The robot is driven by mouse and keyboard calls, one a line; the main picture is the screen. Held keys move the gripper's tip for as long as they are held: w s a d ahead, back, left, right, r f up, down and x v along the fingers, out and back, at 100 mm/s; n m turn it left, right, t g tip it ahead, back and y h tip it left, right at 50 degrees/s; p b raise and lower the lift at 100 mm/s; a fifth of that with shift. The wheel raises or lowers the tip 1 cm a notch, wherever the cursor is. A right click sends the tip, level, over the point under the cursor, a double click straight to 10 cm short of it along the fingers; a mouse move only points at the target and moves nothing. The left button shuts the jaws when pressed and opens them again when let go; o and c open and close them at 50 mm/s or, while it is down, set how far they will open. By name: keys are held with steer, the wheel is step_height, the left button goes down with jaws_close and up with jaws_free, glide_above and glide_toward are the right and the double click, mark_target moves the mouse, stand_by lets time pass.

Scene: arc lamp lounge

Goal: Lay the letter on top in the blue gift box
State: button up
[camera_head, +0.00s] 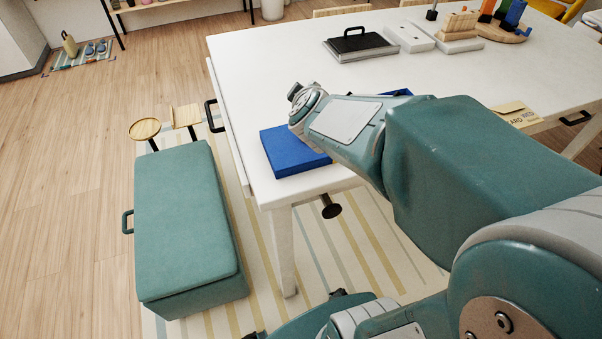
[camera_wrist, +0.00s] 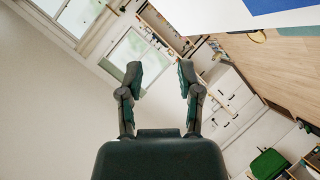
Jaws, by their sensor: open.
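A blue gift box or its lid (camera_head: 287,156) lies on the near left corner of the white table in the head view; my arm covers part of it. A small blue piece (camera_head: 398,92) shows behind my arm, and I cannot tell if it belongs to the box. A tan envelope-like letter (camera_head: 520,114) with printed words lies near the table's front edge at right, partly behind my arm. My gripper (camera_wrist: 160,78) is open and empty in the wrist view, apart from everything. A blue patch (camera_wrist: 268,5) shows at that view's top edge.
The white table (camera_head: 270,75) has a clear middle. A dark case (camera_head: 360,46), white boxes (camera_head: 408,36) and wooden blocks (camera_head: 460,22) stand at its back. A teal storage bench (camera_head: 185,220) stands left of it, with wood floor (camera_head: 75,180) beyond.

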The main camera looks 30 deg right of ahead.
steer(key=s+a+r+m+g+y, duration=0.1)
steer(key=s+a+y, duration=0.55)
steer(key=a, duration=0.45)
steer(key=s+f+m+g+h, duration=0.1)
steer(key=s+m+g, duration=0.3)
steer(key=s, duration=0.9)
steer(key=shift+f+m+g+h, duration=0.35)
steer(key=shift+f+m+g, duration=0.05)
steer(key=shift+f+g, duration=0.3)
